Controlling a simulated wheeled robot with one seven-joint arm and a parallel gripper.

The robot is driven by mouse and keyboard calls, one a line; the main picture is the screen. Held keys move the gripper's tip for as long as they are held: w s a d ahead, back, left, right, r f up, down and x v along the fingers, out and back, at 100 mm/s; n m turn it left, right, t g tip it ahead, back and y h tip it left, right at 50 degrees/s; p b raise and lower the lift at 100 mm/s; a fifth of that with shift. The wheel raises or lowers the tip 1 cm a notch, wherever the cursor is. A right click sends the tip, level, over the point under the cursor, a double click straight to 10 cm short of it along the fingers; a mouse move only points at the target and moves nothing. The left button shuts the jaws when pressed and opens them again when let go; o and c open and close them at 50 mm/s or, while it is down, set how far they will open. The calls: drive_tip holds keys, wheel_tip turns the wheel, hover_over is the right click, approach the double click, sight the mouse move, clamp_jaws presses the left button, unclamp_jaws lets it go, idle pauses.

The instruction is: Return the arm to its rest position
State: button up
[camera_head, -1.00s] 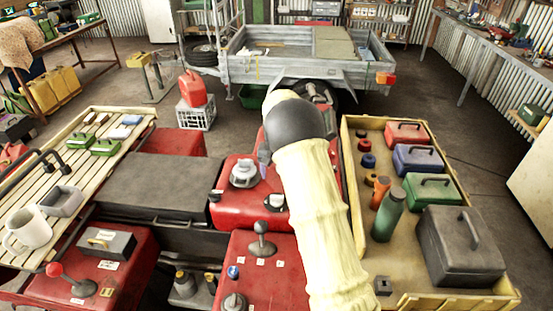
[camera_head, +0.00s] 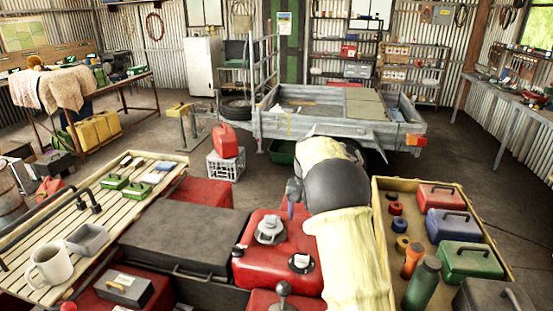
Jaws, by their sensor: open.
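My arm, in a pale yellow sleeve with a black joint, reaches up from the bottom of the head view and bends over the red machine (camera_head: 262,240). A small dark grey part of my gripper (camera_head: 293,193) shows at the left of the black joint, above the red machine. The rest of the gripper is hidden behind the arm. It is open, and I see nothing held in it.
A yellow tray (camera_head: 381,250) with toolboxes and bottles lies close to the arm's right. A slatted rack (camera_head: 95,215) with a mug (camera_head: 50,263) is at left. A grey trailer (camera_head: 340,128), red fuel can (camera_head: 224,141) and white crate (camera_head: 226,166) stand beyond. Open floor lies at right.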

wheel_tip(320, 180, up, 10)
drive_tip(key=p, duration=0.9)
